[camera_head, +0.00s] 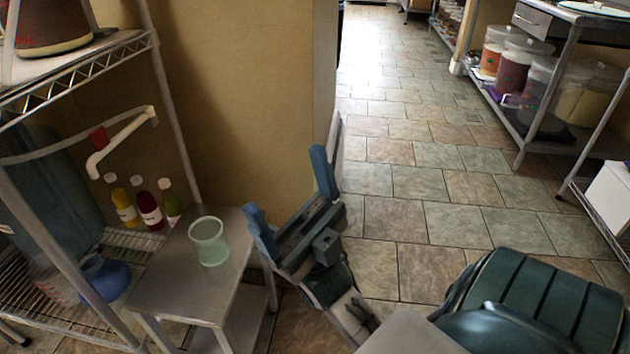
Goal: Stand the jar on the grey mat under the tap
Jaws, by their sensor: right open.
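A pale green, see-through jar (209,243) stands upright on a small grey metal table (190,293), near its right edge. A white tap pipe (122,143) with a red handle (99,139) sticks out at the left shelf, above and left of the jar. I cannot make out a separate grey mat below it. My right gripper (286,182) has blue fingers spread wide apart with nothing between them. It is to the right of the jar in the picture, and its left finger is apart from the jar. My left gripper is not in view.
A wire shelf on the left holds several bottles (149,209), a blue round object (107,277) and a large teal container (50,190). A tan wall (240,100) stands behind the table. Tiled floor (430,185) is open to the right. Lidded buckets (519,65) sit on a far-right shelf.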

